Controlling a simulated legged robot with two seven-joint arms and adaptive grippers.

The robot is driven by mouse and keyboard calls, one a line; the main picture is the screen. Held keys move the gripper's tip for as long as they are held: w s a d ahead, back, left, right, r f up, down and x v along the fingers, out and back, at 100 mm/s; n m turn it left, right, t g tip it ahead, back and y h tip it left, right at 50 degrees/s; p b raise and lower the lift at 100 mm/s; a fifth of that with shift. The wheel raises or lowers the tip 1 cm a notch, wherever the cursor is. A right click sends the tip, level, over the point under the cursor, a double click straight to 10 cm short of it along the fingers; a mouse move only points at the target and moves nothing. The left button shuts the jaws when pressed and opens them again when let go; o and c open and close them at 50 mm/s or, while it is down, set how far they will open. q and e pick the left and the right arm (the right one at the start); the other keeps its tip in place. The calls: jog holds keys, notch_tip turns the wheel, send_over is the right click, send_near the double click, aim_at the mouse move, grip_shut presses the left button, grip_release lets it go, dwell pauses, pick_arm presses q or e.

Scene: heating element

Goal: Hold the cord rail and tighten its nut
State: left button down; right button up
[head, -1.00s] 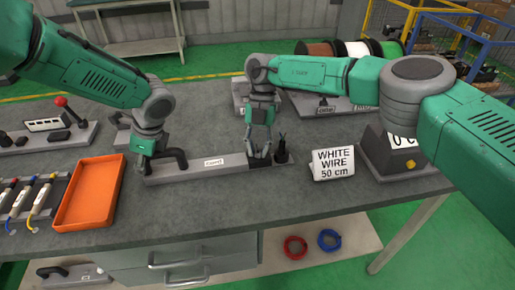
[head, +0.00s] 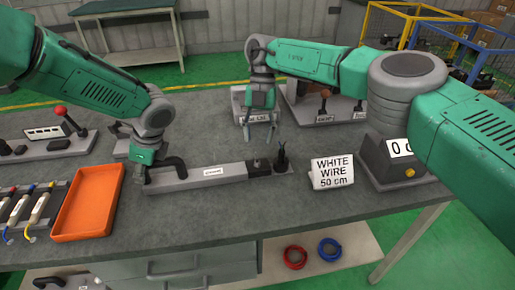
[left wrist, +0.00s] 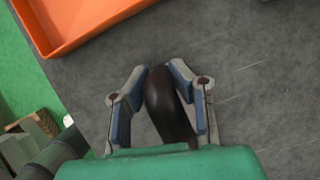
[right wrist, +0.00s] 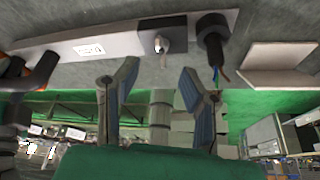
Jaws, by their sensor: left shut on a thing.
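The cord rail (head: 200,176) is a long light-grey bar with a small label, lying on the grey table. A dark curved handle (head: 177,165) stands at its left end and shows in the left wrist view (left wrist: 168,108). My left gripper (head: 140,178) is shut on this handle, a finger on either side. At the rail's right end is a dark block (right wrist: 175,32) with a small metallic nut (right wrist: 159,43). A black cord post with coloured wire ends (right wrist: 212,45) stands beside it. My right gripper (head: 259,138) is open and empty, above and apart from the block.
An orange tray (head: 57,210) lies left of the rail. A "WHITE WIRE 50 cm" sign (head: 332,172) and a box with a display (head: 385,160) stand to the right. Other fixtures with levers (head: 325,110) stand behind. Red (head: 295,257) and blue (head: 330,249) coils lie on the lower shelf.

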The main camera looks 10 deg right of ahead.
dwell(0.4)
pick_arm(q)
jog(key=c, duration=1.3)
grip_release()
jog(key=shift+c, duration=0.2)
